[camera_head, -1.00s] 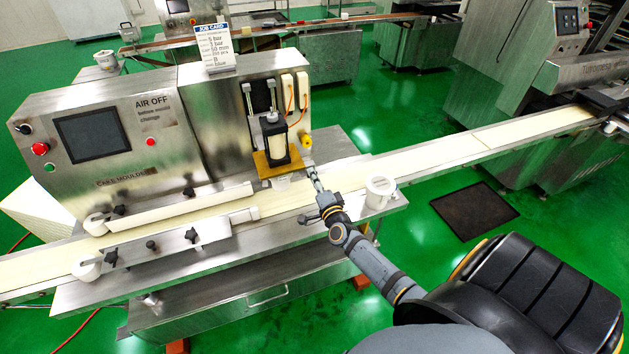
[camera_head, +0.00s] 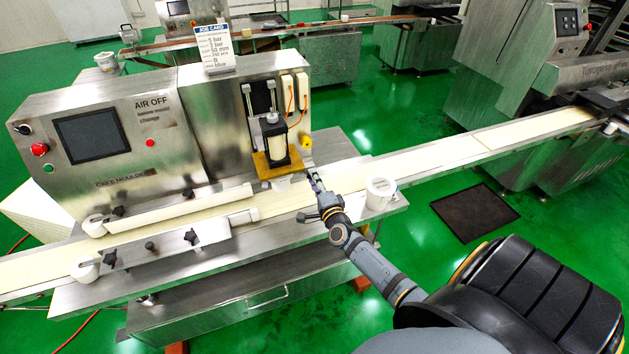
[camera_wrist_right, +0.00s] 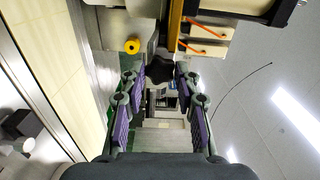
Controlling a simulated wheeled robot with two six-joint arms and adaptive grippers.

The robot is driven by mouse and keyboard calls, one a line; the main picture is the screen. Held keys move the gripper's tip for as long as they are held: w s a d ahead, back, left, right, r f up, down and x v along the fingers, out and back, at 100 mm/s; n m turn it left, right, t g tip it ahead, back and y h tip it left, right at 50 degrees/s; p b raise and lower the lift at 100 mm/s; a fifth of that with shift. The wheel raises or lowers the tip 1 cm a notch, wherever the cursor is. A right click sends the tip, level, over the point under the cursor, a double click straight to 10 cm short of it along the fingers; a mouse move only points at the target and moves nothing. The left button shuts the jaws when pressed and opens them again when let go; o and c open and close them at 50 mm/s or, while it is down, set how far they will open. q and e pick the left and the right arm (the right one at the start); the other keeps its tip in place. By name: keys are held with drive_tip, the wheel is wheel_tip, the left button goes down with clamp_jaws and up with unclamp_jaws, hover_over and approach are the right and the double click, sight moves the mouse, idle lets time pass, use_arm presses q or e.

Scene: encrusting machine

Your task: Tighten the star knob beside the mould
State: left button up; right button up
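The mould (camera_head: 276,146) is a pale block in a dark frame above an amber plate on the machine's front. My right gripper (camera_head: 313,174) is just right of and below the mould. In the right wrist view, a dark star knob (camera_wrist_right: 160,70) shows between and slightly beyond the fingertips of my right gripper (camera_wrist_right: 157,76). The fingers, with purple pads, are spread apart; a gap shows beside the knob, so it does not look clamped. In the head view I cannot make out the knob clearly. My left gripper is not in view.
A yellow round knob (camera_head: 306,142) sits right of the mould; it also shows in the right wrist view (camera_wrist_right: 131,46). A white tub (camera_head: 380,193) stands on the ledge right of my gripper. A pale conveyor belt (camera_head: 430,158) runs past. Several black knobs are on the guide rails.

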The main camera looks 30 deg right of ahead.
drive_tip(key=o, duration=0.5)
drive_tip(key=shift+c, duration=0.2)
drive_tip(key=v, duration=1.2)
drive_tip(key=s+a+f+n+g+y, duration=0.1)
drive_tip(key=s+f+n+g, duration=0.2)
drive_tip(key=f, duration=0.7)
drive_tip(key=s+f+n+g+y+b, duration=0.15)
drive_tip(key=s+f+n, duration=0.25)
drive_tip(key=f, duration=0.5)
drive_tip(key=s+a+f+n+g, duration=0.1)
drive_tip(key=s+f+n+g, duration=0.25)
drive_tip(key=f, duration=0.65)
drive_tip(key=s+a+f+n+g, duration=0.2)
drive_tip(key=s+f+n+g, duration=0.2)
drive_tip(key=s+f, duration=0.4)
drive_tip(key=s+a+f+n+g, duration=0.2)
drive_tip(key=s+f+n+g, duration=0.2)
drive_tip(key=s+f, duration=0.5)
drive_tip(key=s+n, duration=0.2)
drive_tip(key=s, duration=0.6)
drive_tip(key=shift+s+f+y+b, duration=0.25)
drive_tip(key=shift+s+y+b, duration=0.05)
drive_tip(key=shift+y, duration=0.05)
